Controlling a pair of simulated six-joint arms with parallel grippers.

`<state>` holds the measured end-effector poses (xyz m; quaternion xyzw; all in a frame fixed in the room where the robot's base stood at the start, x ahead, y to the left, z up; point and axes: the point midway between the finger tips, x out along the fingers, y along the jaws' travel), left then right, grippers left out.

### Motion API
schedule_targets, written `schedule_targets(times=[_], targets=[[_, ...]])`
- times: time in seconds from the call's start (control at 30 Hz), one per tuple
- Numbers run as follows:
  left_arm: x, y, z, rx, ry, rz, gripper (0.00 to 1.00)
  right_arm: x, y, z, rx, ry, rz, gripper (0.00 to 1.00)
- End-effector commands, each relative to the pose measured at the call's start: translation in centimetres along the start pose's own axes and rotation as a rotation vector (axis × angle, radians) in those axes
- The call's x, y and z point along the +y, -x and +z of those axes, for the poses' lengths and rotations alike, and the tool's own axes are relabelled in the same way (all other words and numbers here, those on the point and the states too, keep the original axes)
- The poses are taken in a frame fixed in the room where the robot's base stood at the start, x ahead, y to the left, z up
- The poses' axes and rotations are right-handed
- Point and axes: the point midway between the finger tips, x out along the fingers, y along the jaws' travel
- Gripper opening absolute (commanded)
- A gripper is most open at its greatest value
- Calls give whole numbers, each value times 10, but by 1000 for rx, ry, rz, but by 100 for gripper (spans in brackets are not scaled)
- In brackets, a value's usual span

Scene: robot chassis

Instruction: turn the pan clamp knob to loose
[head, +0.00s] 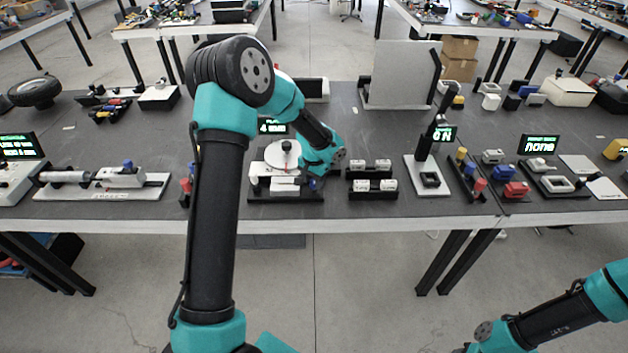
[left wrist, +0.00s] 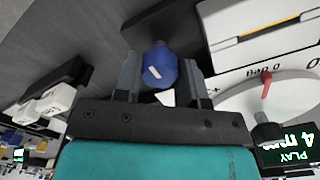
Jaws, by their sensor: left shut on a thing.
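The pan clamp knob (left wrist: 160,62) is blue with a short white mark, seen between the two dark fingers of my left gripper (left wrist: 159,78) in the left wrist view. The fingers are shut on it from both sides. The mark lies slanted. In the head view my left gripper (head: 312,179) is at the right end of the white pan unit (head: 283,187) and mostly covers the knob. The unit's round white dial (left wrist: 245,100) carries a red pointer near "pan 0". A display (left wrist: 292,146) reads "PLAY 4 mm". My right gripper is outside the views.
Two pairs of white blocks in black holders (head: 372,185) stand just right of the unit. A black lever on a white plate (head: 426,165) is farther right. A rail fixture (head: 100,180) stands to the left.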

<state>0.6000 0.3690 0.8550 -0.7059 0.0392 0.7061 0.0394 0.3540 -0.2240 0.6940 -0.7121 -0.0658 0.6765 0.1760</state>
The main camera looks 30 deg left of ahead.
Motion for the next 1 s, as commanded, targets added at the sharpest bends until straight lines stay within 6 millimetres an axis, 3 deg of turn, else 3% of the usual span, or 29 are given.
schedule_targets(times=[0.27, 0.3, 0.53, 0.83, 1.0], targets=[[0, 1, 0, 2, 2, 0, 14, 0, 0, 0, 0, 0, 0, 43], [0, 1, 0, 2, 2, 0, 39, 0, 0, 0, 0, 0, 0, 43], [0, 0, 0, 1, 1, 0, 61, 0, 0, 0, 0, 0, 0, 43], [0, 1, 0, 1, 0, 0, 63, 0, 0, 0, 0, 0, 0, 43], [0, 12, 0, 2, 1, -1, 63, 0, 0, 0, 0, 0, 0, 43]])
